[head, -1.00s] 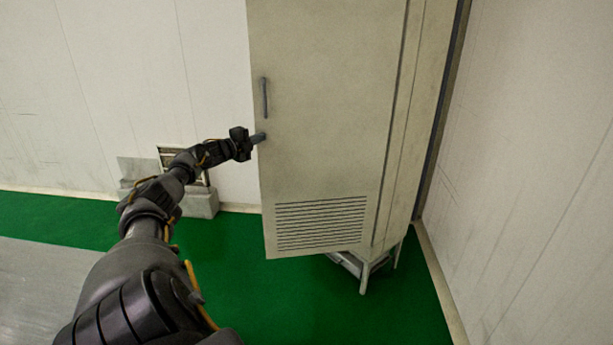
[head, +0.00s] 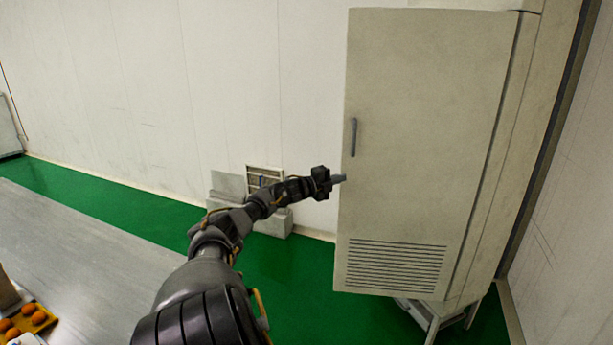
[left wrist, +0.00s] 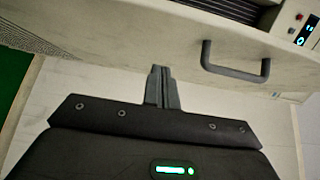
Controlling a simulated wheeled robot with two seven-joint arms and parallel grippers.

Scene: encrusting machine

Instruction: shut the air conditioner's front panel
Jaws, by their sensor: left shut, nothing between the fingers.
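The air conditioner's front panel (head: 425,120) is a tall beige door with a grey handle (head: 353,137) near its left edge and a slatted vent low down. It appears to stand out from the cabinet body (head: 520,130) on its left side. My left gripper (head: 340,178) is shut and empty at the panel's left edge, below the handle. In the left wrist view, the shut fingertips (left wrist: 160,70) overlap the panel's edge, beside the handle (left wrist: 235,62). I cannot tell whether they touch the panel. My right gripper is not in view.
A small metal unit (head: 265,178) on a grey block stands by the white wall behind my arm. A grey table (head: 90,270) with a yellow tray of orange items (head: 30,318) is at the lower left. Dark slats (left wrist: 220,10) and a lit control panel (left wrist: 305,32) show beyond the panel.

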